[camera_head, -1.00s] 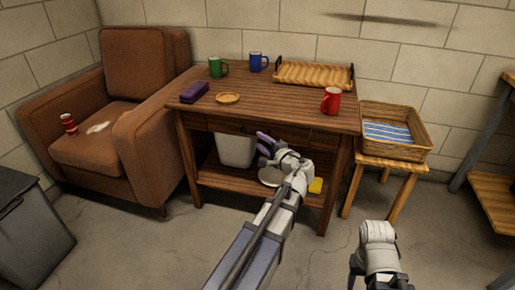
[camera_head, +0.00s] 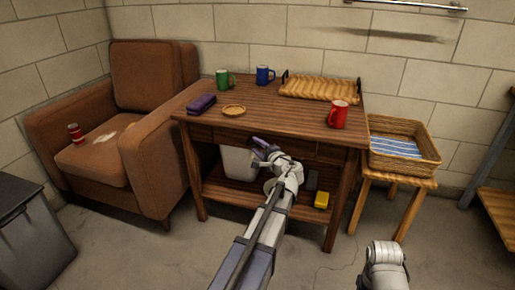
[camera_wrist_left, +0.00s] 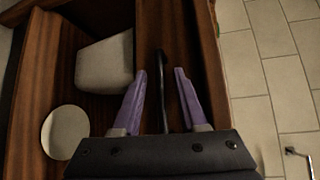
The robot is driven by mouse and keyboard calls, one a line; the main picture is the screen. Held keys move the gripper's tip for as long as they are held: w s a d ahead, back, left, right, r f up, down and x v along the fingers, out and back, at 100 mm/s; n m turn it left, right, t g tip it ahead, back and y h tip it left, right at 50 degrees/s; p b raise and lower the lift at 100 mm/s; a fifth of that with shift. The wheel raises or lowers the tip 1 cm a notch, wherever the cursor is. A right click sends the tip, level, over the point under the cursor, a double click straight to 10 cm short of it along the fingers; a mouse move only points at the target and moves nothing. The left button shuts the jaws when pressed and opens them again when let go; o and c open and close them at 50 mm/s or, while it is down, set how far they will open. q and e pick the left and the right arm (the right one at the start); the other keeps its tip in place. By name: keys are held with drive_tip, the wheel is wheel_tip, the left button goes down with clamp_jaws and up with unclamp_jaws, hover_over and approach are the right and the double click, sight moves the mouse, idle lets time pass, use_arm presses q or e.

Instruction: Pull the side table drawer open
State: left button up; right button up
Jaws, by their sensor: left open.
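The side table (camera_head: 205,107) is dark wood, with a shelf below. Its drawer front (camera_head: 318,150) runs under the tabletop and looks shut and flush; it also shows in the left wrist view (camera_wrist_left: 183,35). My left gripper (camera_head: 262,148) is at the drawer front, its arm reaching up from below. In the left wrist view its purple fingers (camera_wrist_left: 160,72) are open, one on each side of the dark bar handle (camera_wrist_left: 163,95). I see no clear contact with it. The head view does not show the handle clearly. My right gripper is out of view; only part of that arm shows.
A white bin (camera_head: 236,162) and a yellow item (camera_head: 321,200) are on the shelf. An armchair (camera_head: 150,75) stands left, a basket stool (camera_head: 403,178) right.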

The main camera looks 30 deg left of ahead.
use_arm(q)
drive_tip(key=shift+c, duration=0.2)
clamp_jaws()
idle(1.3)
